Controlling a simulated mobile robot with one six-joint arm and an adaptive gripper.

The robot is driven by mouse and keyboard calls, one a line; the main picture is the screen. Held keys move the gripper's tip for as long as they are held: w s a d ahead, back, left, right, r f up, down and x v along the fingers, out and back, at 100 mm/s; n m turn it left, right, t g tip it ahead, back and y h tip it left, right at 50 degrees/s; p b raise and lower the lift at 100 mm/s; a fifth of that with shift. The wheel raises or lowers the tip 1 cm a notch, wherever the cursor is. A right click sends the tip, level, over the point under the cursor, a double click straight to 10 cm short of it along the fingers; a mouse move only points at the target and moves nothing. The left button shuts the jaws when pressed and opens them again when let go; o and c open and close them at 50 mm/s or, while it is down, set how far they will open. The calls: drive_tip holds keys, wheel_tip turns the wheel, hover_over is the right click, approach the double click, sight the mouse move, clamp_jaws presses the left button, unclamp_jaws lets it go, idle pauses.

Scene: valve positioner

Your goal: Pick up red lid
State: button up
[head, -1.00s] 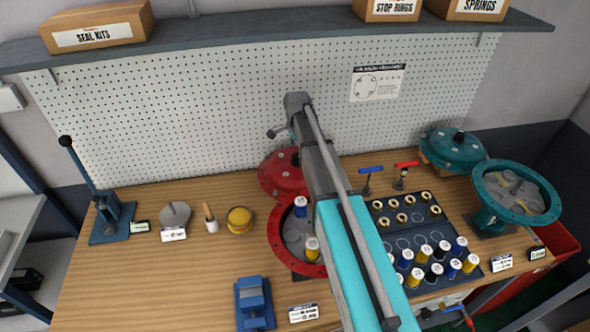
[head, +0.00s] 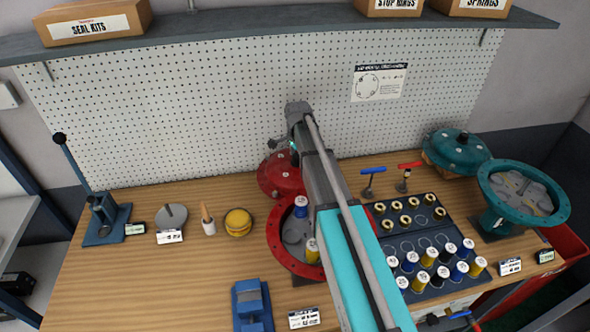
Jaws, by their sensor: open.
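The red lid (head: 278,175), a domed round cover, sits at the back of the wooden bench, left of my arm in the head view. Its right side is partly hidden by my arm. My gripper (head: 279,144) is small and dark in this view, just above the lid's top, open and apparently empty. I cannot tell whether it touches the lid. In front of the lid is the open red round housing (head: 277,247), with a blue spring (head: 301,207) and a yellow spring (head: 312,251) inside; my arm hides its right part.
A yellow round part (head: 238,222) and a brush pot (head: 208,224) stand left of the housing. A blue block (head: 252,304) is in front. A dark tray (head: 407,226) with several springs and a teal housing (head: 523,193) are at right. The pegboard (head: 200,110) rises close behind.

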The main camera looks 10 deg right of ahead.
clamp_jaws()
idle(0.5)
drive_tip(key=shift+r, duration=0.2)
